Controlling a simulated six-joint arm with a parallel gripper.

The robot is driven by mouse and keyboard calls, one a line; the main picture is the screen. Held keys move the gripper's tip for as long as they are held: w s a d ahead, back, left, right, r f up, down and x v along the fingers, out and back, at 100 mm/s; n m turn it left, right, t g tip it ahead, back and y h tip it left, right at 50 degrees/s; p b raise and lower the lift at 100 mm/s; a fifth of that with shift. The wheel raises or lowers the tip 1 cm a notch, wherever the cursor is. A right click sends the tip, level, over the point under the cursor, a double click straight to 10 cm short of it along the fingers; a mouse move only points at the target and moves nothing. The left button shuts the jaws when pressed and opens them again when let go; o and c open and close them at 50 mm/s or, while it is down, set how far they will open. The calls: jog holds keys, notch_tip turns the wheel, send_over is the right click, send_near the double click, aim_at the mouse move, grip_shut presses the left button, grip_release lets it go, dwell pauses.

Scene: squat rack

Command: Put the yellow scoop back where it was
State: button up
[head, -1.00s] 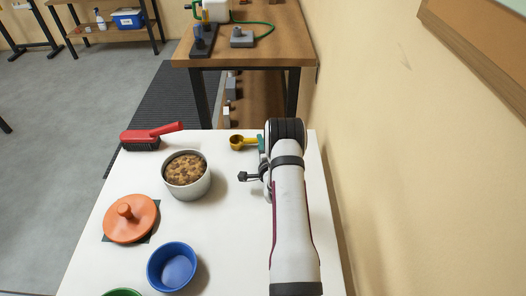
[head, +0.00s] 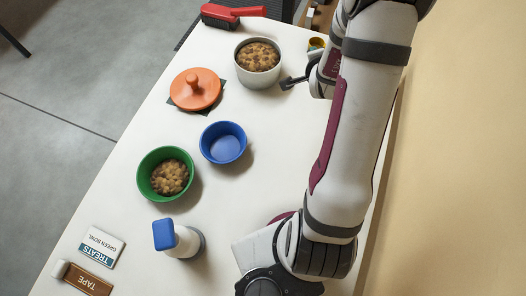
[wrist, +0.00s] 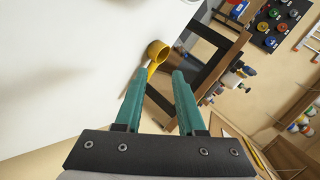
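The yellow scoop (head: 317,43) lies on the white table near its far right edge, partly hidden by my arm in the head view. In the wrist view the scoop (wrist: 157,52) shows its round cup just ahead of my fingertips, with its handle reaching back toward the left finger. My gripper (wrist: 160,76) has two teal fingers spread apart with a clear gap. I cannot tell whether the left finger touches the handle. The fingers are hidden behind my arm in the head view.
A grey bowl of brown treats (head: 258,84) stands left of my wrist, near a red brush (head: 233,14). An orange lid (head: 195,89), blue bowl (head: 223,142), green bowl (head: 145,183) and blue-capped bottle (head: 180,238) stand nearer. The wall is close on the right.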

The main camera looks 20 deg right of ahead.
jog(key=s+a+r+n+g+y, duration=0.2)
jog(key=s+a+r+n, duration=0.1)
jog(key=a, duration=0.4)
jog(key=s+a+r+n+g+y, duration=0.1)
jog(key=s+a+r+n+g, duration=0.15)
jog(key=a, duration=0.35)
jog(key=s+a+r+n+g+y, duration=0.2)
jog(key=s+a+r+n, duration=0.1)
jog(key=s+a, duration=0.4)
jog(key=s+a+r+n+g+y, duration=0.2)
jog(key=s+a+n, duration=0.4)
jog(key=s, duration=0.8)
jog(key=shift+s+a+r+g, duration=0.15)
jog(key=shift+a+r+g, duration=0.4)
jog(key=shift+a+r, duration=0.25)
